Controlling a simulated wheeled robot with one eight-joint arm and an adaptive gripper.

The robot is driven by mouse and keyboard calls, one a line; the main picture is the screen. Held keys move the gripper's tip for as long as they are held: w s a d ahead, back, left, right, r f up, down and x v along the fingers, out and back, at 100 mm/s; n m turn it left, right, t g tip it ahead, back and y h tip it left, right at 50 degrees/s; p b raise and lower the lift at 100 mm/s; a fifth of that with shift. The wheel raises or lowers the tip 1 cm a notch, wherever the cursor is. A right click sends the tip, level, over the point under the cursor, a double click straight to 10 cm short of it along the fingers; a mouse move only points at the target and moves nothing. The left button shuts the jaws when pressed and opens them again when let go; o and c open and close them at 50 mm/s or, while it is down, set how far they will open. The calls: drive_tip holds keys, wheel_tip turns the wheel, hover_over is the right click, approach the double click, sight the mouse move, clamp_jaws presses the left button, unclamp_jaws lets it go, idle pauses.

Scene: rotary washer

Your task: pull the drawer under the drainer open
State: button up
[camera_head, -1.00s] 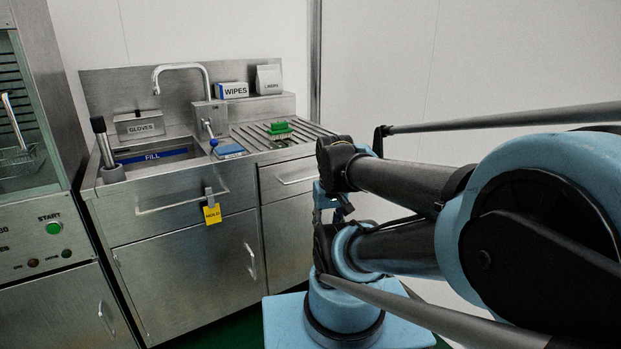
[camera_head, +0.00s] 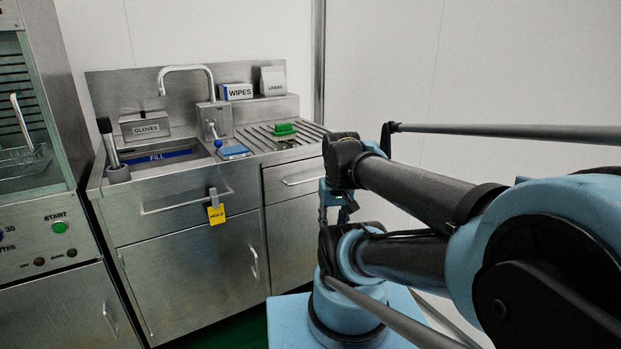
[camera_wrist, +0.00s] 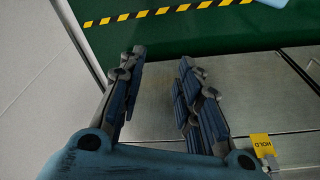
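The drainer (camera_head: 312,130) is the ribbed counter area right of the sink. The drawer (camera_head: 275,186) under it is a steel front with a bar handle (camera_head: 300,182); it looks shut, and its right end is hidden behind my arm. My gripper (camera_wrist: 160,62) is open and empty in the wrist view, its two dark-blue fingers apart over grey metal fronts. No handle is clearly visible between the fingers. In the head view my gripper is mostly hidden by my arm near the right end of the drawer.
A yellow HOLD tag (camera_head: 216,214) hangs on the sink front, left of the drawer; it also shows in the wrist view (camera_wrist: 262,145). A green brush-like item (camera_head: 284,128) lies on the drainer. A cabinet door (camera_head: 295,240) is below the drawer. A wall stands at right.

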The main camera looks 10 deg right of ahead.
drive_tip(key=w+r+m, duration=0.7)
drive_tip(key=w+r, duration=0.5)
drive_tip(key=w, duration=0.5)
drive_tip(key=w+d+r+m, duration=0.1)
drive_tip(key=w+m, duration=0.2)
drive_tip(key=w, duration=0.6)
drive_tip(key=w+d+r+m, duration=0.2)
drive_tip(key=w+m, duration=0.2)
drive_tip(key=w, duration=0.5)
approach(314, 174)
drive_tip(key=shift+y, duration=0.4)
drive_tip(key=s+f, duration=0.1)
drive_tip(key=f, duration=0.1)
drive_tip(key=s+f, duration=0.1)
drive_tip(key=f, duration=0.1)
drive_tip(key=s+a+f, duration=0.1)
drive_tip(key=f, duration=0.2)
drive_tip(key=shift+s+a+f, duration=0.1)
drive_tip(key=shift+s, duration=0.15)
clamp_jaws()
